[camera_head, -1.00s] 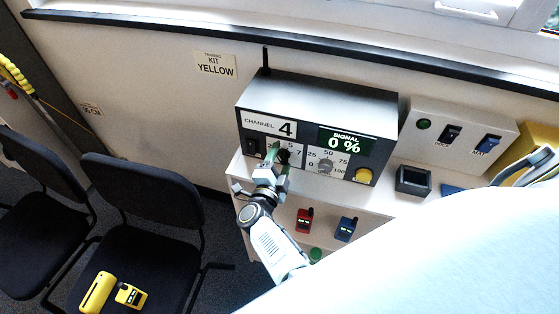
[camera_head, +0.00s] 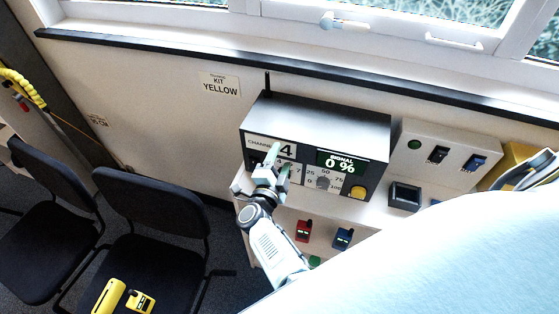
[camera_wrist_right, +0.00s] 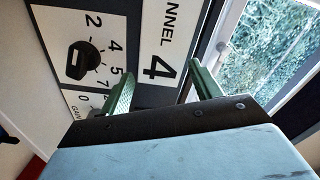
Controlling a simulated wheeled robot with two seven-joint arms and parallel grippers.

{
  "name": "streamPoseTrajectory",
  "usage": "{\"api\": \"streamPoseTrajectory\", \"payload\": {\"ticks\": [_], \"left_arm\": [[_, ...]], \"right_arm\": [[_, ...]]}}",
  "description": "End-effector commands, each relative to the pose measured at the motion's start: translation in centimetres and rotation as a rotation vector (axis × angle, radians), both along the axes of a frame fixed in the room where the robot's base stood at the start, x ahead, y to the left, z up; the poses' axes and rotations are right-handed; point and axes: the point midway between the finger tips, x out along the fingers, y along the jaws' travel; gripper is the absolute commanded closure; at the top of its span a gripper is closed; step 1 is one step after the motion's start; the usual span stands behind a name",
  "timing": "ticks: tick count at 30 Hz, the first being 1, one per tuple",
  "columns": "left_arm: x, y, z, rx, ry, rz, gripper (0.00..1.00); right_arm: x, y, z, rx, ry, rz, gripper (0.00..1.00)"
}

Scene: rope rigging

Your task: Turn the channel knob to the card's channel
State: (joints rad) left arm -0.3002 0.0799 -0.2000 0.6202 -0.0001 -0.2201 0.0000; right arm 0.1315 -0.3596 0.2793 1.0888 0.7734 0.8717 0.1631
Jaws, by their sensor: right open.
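A grey radio box (camera_head: 320,120) stands on a white shelf. A white card (camera_wrist_right: 160,55) on its front reads CHANNEL 4; it also shows in the head view (camera_head: 288,151). The black channel knob (camera_wrist_right: 90,60) sits on a white dial plate marked 2, 4, 5, 7 in the right wrist view. I cannot tell for sure which number it points at. In the head view the gripper hides the knob. My right gripper (camera_head: 279,161) has green fingers, open and empty, in front of the card and dial plate. In the wrist view (camera_wrist_right: 160,70) the knob lies outside the fingers.
A switch box (camera_head: 440,150) stands further right. Red (camera_head: 303,230) and blue (camera_head: 343,238) handsets are below. Chairs stand at left.

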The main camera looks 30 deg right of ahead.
Motion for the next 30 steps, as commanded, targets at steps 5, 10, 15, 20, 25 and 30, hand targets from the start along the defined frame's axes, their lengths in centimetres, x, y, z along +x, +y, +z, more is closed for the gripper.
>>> {"api": "streamPoseTrajectory", "payload": {"ticks": [5, 10, 15, 20, 25, 30], "left_arm": [[0.0, 0.0, -1.5, 0.000, 0.000, 0.000, 0.64], [0.0, 0.0, -5.1, 0.000, 0.000, 0.000, 0.64], [0.0, 0.0, -9.0, 0.000, 0.000, 0.000, 0.64], [0.0, 0.0, -13.4, 0.000, 0.000, -0.001, 0.64], [0.0, 0.0, -18.0, 0.001, 0.000, -0.001, 0.64], [0.0, 0.2, -21.1, 0.003, -0.001, -0.002, 0.64]], "right_arm": [[0.0, -0.3, -0.2, -0.051, 0.006, -0.013, 0.36], [-0.1, -0.4, -0.2, -0.176, 0.034, -0.049, 0.36], [-0.9, 0.5, -0.5, -0.293, 0.089, -0.093, 0.36], [-2.3, 2.4, -2.2, -0.378, 0.184, -0.119, 0.36], [-4.7, 5.3, -5.3, -0.439, 0.338, -0.102, 0.36], [-7.0, 7.9, -8.3, -0.482, 0.494, -0.047, 0.36]]}}
